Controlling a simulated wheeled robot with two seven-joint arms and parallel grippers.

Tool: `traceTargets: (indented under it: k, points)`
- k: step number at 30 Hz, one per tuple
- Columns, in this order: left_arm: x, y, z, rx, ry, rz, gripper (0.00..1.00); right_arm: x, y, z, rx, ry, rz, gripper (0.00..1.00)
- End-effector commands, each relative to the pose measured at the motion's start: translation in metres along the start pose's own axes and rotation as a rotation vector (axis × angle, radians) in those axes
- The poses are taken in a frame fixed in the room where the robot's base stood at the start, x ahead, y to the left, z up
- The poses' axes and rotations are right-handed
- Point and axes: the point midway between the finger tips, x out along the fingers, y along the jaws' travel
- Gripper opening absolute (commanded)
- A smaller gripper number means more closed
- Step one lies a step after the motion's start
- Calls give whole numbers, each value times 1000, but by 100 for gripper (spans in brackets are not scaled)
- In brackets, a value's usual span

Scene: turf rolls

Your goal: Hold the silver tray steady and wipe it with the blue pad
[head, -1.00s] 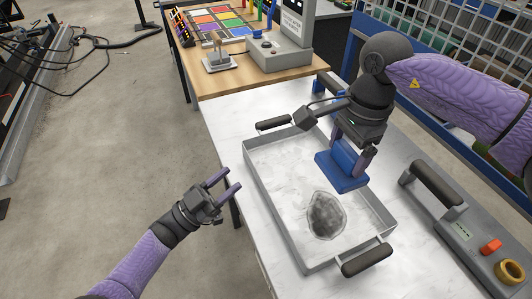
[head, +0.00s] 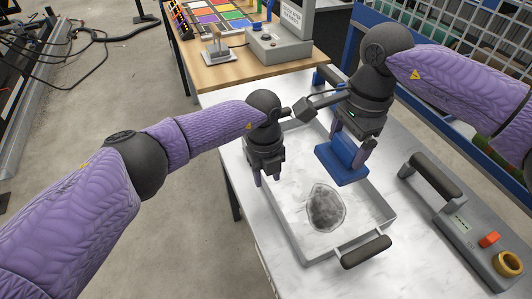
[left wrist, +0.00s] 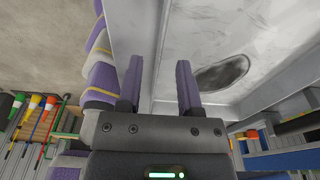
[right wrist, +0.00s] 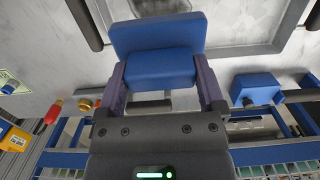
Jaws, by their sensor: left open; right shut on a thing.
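The silver tray (head: 352,200) lies on the white marbled table, with a dark handle (head: 366,252) at its near end. A dark grey smudge (head: 326,208) is on the tray floor. My right gripper (head: 354,143) is shut on the blue pad (head: 343,170) by its block and holds it over the tray's right side; whether the pad touches the floor is unclear. The pad also fills the upper right wrist view (right wrist: 157,37). My left gripper (head: 269,182) is open at the tray's left wall, fingers pointing down. In the left wrist view its fingers (left wrist: 160,85) straddle that wall without closing.
A grey device (head: 465,225) with a dark handle, orange button and yellow ring stands right of the tray. A wooden table (head: 222,75) with a control box stands behind. Blue-framed racks border the right. Open floor lies left.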

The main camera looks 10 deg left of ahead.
Motion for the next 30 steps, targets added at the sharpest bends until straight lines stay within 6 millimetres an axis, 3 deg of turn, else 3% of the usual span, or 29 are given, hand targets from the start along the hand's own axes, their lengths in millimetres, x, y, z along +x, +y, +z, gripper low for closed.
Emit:
traceTargets:
  k: [6, 16, 23, 30]
  points:
    - [37, 0, -1, -1, 2, 0, 46, 0, 0, 0, 0, 0, 0, 41]
    - [44, 0, -1, 1, 2, -1, 46, 0, 0, 0, 0, 0, 0, 41]
    - [43, 0, -1, 1, 2, -2, 0, 0, 0, 0, 0, 0, 0, 41]
    - [43, 0, -1, 1, 2, -2, 0, 0, 0, 0, 0, 0, 0, 41]
